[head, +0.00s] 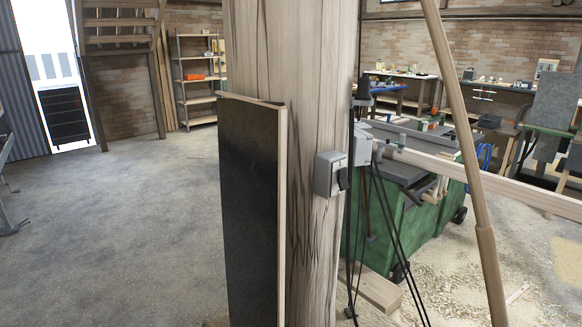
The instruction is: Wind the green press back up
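No machine that I can clearly identify as a press is in the head view. A green machine (407,232) with a grey top stands on wheels right of the wooden post; I cannot tell if it is the press. The post hides its left side. Neither of my grippers is in view.
A thick wooden post (305,110) stands close in front, with a dark panel (250,205) against it and a grey switch box (329,174) on it. A slanted pole (462,125) crosses the right. Concrete floor (130,235) is open at left; wood shavings (455,275) lie at right.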

